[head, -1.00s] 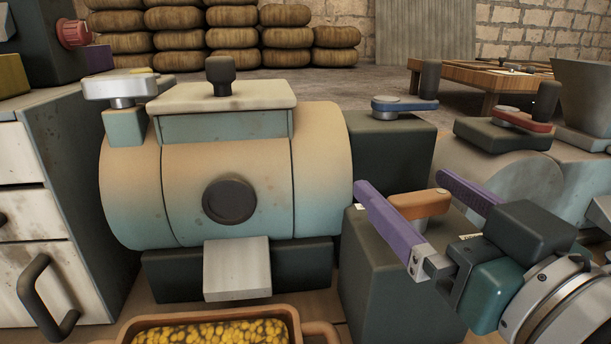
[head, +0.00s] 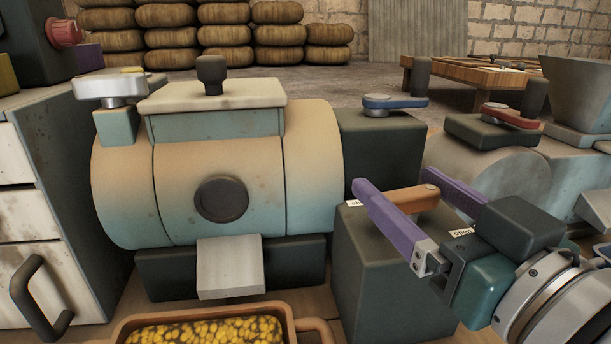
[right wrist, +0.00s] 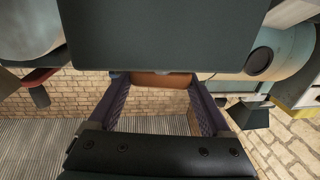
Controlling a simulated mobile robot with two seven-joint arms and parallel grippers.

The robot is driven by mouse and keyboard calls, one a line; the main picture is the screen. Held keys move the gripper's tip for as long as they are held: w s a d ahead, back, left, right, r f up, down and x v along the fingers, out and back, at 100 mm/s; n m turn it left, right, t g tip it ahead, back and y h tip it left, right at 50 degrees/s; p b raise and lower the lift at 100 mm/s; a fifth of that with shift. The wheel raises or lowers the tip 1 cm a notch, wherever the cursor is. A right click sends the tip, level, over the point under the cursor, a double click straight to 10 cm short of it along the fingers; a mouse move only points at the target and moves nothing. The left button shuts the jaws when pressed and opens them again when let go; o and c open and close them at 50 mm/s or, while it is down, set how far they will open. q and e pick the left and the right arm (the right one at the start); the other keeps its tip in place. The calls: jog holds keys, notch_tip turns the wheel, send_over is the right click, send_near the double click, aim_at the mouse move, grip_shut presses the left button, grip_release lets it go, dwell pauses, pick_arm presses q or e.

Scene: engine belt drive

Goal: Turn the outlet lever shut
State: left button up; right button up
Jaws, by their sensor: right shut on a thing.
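An orange-brown lever (head: 412,198) sits on top of a dark green box (head: 385,270), to the right of the drum machine. A label reading "open" (head: 461,232) lies at the box's right side. Another label (head: 355,203), partly hidden by a finger, shows at its left. My right gripper (head: 396,184) has purple fingers on either side of the lever and is shut on it. In the right wrist view the orange-brown lever (right wrist: 160,79) spans between the fingertips; the dark box (right wrist: 175,35) hides much of the view. My left gripper is not in view.
A blue lever (head: 393,102) and a red lever (head: 510,117) sit on other dark boxes behind. The drum machine (head: 220,175) stands close left, with a tray of yellow pieces (head: 205,330) in front. A grey hopper (head: 580,90) stands at the right.

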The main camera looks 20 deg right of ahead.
jog(key=shift+r+n+y+p, duration=0.25)
jog(key=shift+n+y+p, duration=1)
jog(key=shift+y, duration=0.45)
jog(key=n+y+p, duration=0.1)
jog(key=y, duration=0.1)
jog(key=shift+d+n+g+y, duration=0.1)
jog(key=shift+n+g+y, duration=0.2)
jog(key=shift+n+y, duration=0.1)
jog(key=n+g+y, duration=0.1)
jog(key=y, duration=0.1)
jog(key=shift+f+n+y+p, duration=0.15)
jog(key=shift+n+y+p, duration=0.1)
jog(key=shift+y+p, duration=0.15)
jog(key=shift+f+n+g+y, duration=0.1)
jog(key=shift+n+g+y, duration=0.6)
jog(key=shift+n+y, duration=0.4)
jog(key=shift+f+n+g+y+b, duration=0.15)
jog(key=shift+n+g+y+b, duration=0.65)
jog(key=shift+y, duration=0.4)
jog(key=n+g+y+b, duration=0.2)
jog(key=g+b, duration=0.1)
jog(key=b, duration=0.1)
jog(key=n+g+y+b, duration=0.2)
jog(key=n+g+b, duration=0.1)
jog(key=g+b, duration=0.1)
jog(key=shift+f+y, duration=0.1)
jog(key=shift+y, duration=0.3)
jog(key=shift+r+n+g+y+b, duration=0.25)
jog(key=shift+n+g+y+b, duration=0.15)
jog(key=shift+n+g+b, duration=0.65)
